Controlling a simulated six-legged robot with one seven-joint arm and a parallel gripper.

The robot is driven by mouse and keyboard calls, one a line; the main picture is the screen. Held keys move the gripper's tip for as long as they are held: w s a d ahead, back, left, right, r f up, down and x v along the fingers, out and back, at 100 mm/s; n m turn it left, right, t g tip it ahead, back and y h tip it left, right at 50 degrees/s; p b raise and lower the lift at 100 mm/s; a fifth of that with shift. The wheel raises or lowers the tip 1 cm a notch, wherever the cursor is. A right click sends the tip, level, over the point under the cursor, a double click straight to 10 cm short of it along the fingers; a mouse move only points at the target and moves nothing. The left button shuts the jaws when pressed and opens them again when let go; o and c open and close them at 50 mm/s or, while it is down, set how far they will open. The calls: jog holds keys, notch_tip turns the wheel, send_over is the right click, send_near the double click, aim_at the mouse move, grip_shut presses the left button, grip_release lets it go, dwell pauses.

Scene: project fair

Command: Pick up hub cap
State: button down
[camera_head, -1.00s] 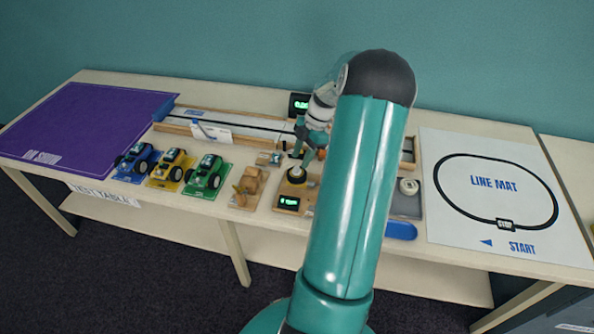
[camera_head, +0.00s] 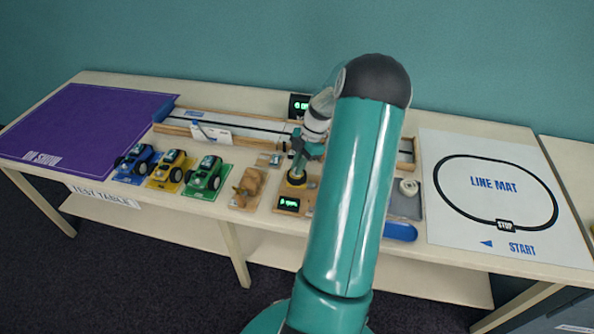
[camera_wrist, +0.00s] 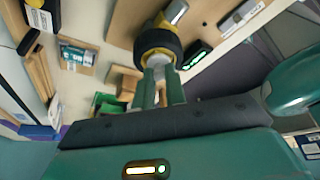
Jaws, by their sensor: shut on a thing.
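A dark wheel with a yellow rim (camera_wrist: 157,45) sits on a wooden stand in the wrist view. It also shows at the middle of the test table in the head view (camera_head: 297,179). My gripper (camera_wrist: 160,78) is right at the wheel, its two green fingers close together. They are shut on a small pale piece, which seems to be the hub cap (camera_wrist: 159,70); the fingers hide most of it. I cannot tell whether it touches the wheel. In the head view my gripper (camera_head: 300,163) is just over the wheel.
The wooden stand has a green-lit display (camera_head: 289,204). Blue, yellow and green toy cars (camera_head: 203,178) and a wooden block piece (camera_head: 248,187) stand to the left. A long track (camera_head: 235,127) runs behind. A grey tray (camera_head: 405,207) and line mat (camera_head: 505,195) lie right.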

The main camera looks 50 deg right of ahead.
notch_tip(320, 180, up, 10)
dwell(0.6)
